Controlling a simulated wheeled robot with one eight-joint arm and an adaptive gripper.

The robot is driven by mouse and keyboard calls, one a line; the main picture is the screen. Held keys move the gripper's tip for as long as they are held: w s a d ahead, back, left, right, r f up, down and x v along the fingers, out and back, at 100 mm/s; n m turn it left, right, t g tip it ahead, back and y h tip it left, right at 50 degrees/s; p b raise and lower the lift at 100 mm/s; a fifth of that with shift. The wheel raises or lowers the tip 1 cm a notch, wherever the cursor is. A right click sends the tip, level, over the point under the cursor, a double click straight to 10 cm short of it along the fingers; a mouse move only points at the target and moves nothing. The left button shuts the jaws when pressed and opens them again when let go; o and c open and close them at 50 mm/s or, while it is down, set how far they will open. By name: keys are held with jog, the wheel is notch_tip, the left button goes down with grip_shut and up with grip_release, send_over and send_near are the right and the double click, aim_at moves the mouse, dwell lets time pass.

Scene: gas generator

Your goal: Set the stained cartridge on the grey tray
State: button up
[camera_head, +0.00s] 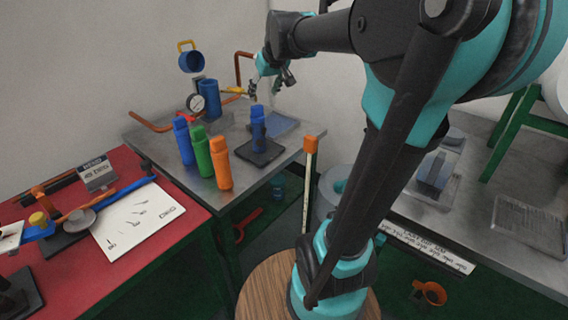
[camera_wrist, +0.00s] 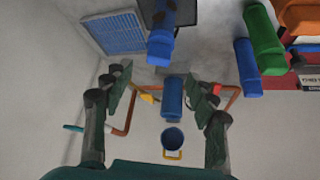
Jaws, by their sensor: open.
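The stained cartridge (camera_head: 258,128) is blue and stands upright on a dark grey tray (camera_head: 262,158) on the metal table. In the wrist view the same cartridge (camera_wrist: 161,42) shows brown stains on its body, and part of the tray (camera_wrist: 208,10) shows at the top edge. My gripper (camera_head: 265,90) is above and behind the cartridge, apart from it. In the wrist view my gripper (camera_wrist: 162,88) has its fingers spread wide with nothing held between them.
Blue (camera_head: 183,141), green (camera_head: 202,151) and orange (camera_head: 221,164) cartridges stand left of the tray. A red table (camera_head: 165,245) adjoins at left.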

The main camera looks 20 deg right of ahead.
jog(key=s+d+f+m+g+h, duration=0.1)
jog(key=s+d+f+m+g, duration=0.1)
jog(key=s+f, duration=2.2)
jog(key=shift+s+d+f+m, duration=0.3)
jog(key=shift+s+d+f, duration=0.1)
jog(key=shift+f, duration=0.25)
